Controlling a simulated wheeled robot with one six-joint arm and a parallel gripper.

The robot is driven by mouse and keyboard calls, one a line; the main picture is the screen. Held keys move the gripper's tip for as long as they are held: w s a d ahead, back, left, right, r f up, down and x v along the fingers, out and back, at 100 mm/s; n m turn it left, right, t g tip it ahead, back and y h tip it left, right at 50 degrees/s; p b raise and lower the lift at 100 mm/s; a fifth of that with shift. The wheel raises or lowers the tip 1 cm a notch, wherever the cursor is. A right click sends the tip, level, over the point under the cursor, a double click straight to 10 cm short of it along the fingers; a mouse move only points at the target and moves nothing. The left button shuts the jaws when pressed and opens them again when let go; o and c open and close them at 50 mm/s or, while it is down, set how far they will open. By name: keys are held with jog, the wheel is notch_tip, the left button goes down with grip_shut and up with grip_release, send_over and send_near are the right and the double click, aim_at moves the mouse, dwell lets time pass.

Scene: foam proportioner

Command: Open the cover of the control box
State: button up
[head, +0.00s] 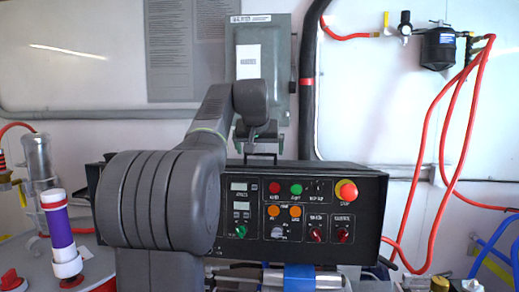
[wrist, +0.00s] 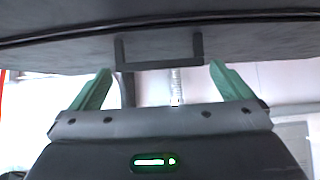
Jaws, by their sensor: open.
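The black control box (head: 335,180) sits in the middle of the head view, with buttons, small displays and a red stop knob on its front. A thin black U-shaped handle (head: 261,158) stands at its top edge. In the wrist view the handle (wrist: 160,65) shows on the dark cover surface (wrist: 70,50). My gripper (head: 260,146) is just above the handle in the head view. In the wrist view its green fingers (wrist: 160,72) are spread wide, one towards each side of the handle. Contact cannot be told. My arm hides the box's left part.
A grey-green wall box (head: 264,50) hangs behind my gripper, beside a thick black pipe (head: 308,90). Red hoses (head: 440,140) hang at the right. A purple and white cylinder (head: 60,235) stands at the lower left.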

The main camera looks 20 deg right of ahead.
jog(key=shift+w+f, duration=0.1)
jog(key=c, duration=1.1)
jog(key=shift+w+d+p, duration=0.35)
jog(key=shift+w+p, duration=0.1)
jog(key=shift+p, duration=0.25)
jog(key=w+d+p, duration=0.2)
jog(key=w+p, duration=0.1)
jog(key=w+d+f+p, duration=0.1)
jog(key=w+d+p, duration=0.1)
jog(key=w+p, duration=0.1)
jog(key=w+d+f+p, duration=0.1)
jog(key=w+d+p, duration=0.1)
jog(key=w, duration=0.3)
jog(key=shift+d+p, duration=0.4)
jog(key=shift+p, duration=0.45)
jog(key=shift+w+d+f+p, duration=0.15)
jog(key=shift+w+d+p, duration=0.1)
jog(key=shift+w, duration=0.1)
jog(key=shift+w+d+f+p, duration=0.1)
jog(key=shift+w+f+p, duration=0.1)
jog(key=shift+w, duration=0.1)
jog(key=o, duration=1.1)
